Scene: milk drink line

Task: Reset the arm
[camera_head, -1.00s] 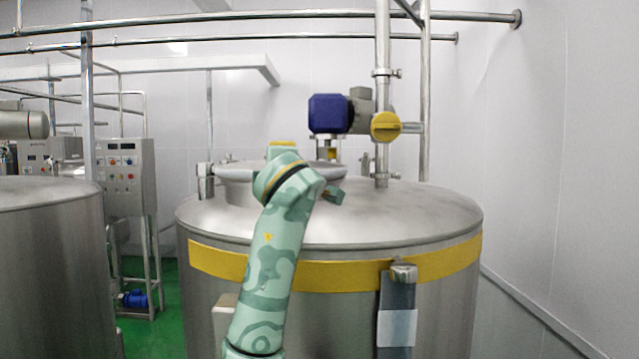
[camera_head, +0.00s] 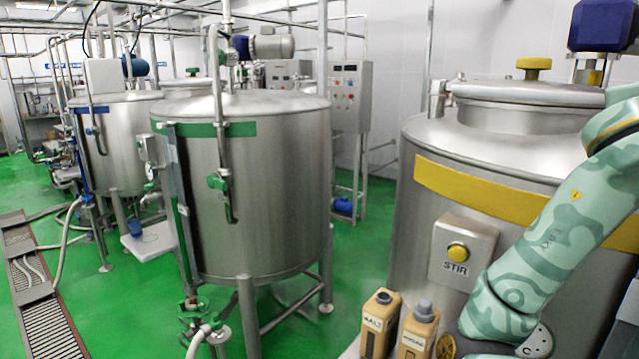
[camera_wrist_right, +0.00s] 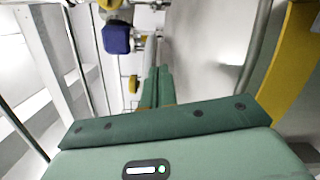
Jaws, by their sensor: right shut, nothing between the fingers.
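My right arm (camera_head: 545,235), pale green with a darker pattern, rises along the right side of the head view, in front of the yellow-banded steel tank (camera_head: 505,160). A yellow band on a tank (camera_wrist_right: 291,65) curves along the right of that view. My left gripper is in neither view.
A STIR button box (camera_head: 463,252) is on the tank front. Two tan bottles, one (camera_head: 380,325) left of the other (camera_head: 418,330), stand low beside my arm. A green-banded tank (camera_head: 265,190) stands left, with open green floor (camera_head: 365,265) between the tanks.

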